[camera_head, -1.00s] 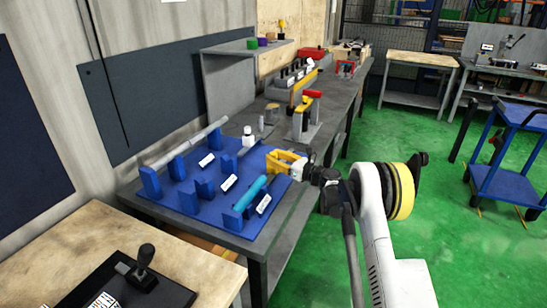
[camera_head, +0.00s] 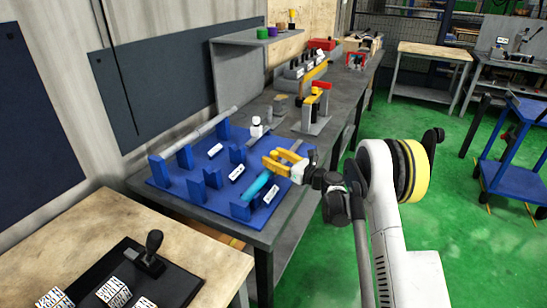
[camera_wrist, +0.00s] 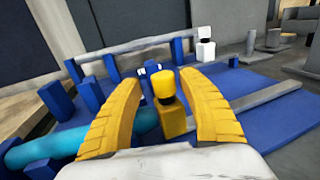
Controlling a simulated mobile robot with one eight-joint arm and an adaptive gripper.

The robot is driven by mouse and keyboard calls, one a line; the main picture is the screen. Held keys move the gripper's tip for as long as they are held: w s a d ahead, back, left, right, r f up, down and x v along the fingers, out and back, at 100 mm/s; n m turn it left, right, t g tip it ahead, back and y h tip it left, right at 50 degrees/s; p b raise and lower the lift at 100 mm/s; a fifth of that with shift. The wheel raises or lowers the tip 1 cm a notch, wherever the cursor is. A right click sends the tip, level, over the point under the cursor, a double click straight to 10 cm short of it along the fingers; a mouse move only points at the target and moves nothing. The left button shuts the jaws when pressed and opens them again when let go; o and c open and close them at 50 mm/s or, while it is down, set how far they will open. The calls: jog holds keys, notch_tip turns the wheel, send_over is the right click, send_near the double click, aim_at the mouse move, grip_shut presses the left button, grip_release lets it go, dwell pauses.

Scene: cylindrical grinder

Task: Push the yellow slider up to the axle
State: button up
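The yellow slider (camera_wrist: 172,117), a small block with a yellow, black-ringed knob, stands on the blue board (camera_wrist: 240,95) in the wrist view. My gripper (camera_wrist: 163,75) is open, with its two yellow fingers on either side of the slider and gaps visible beside the knob. In the head view my gripper (camera_head: 276,159) is over the board's right side, and I cannot make out the slider there. A cyan cylinder (camera_head: 257,187) lies just left of and below the gripper. A long grey rod (camera_head: 203,130) rests on blue supports at the back. I cannot tell which one is the axle.
Blue blocks and white labels cover the board. A grey bar (camera_wrist: 250,115) runs to the right of the slider. A red and yellow fixture (camera_head: 318,105) stands farther along the bench.

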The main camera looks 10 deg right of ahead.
jog(key=v, duration=1.2)
jog(key=shift+r, duration=0.1)
jog(key=s+a+r+n+g+h, duration=0.25)
jog(key=s+a+r+n, duration=0.2)
jog(key=s+n, duration=0.25)
jog(key=s+a+r+n+g+h, duration=0.2)
jog(key=s+a+r+n+g, duration=0.15)
jog(key=s+r+n, duration=0.25)
jog(key=s+d+n+h, duration=0.2)
jog(key=s+n, duration=0.5)
jog(key=s, duration=0.6)
jog(key=s+d+f+n+h, duration=0.1)
jog(key=s+d+n+h, duration=0.2)
jog(key=s, duration=1)
jog(key=n+h, duration=0.2)
jog(key=n, duration=0.3)
jog(key=shift+f+g, duration=0.15)
jog(key=shift+g, duration=0.25)
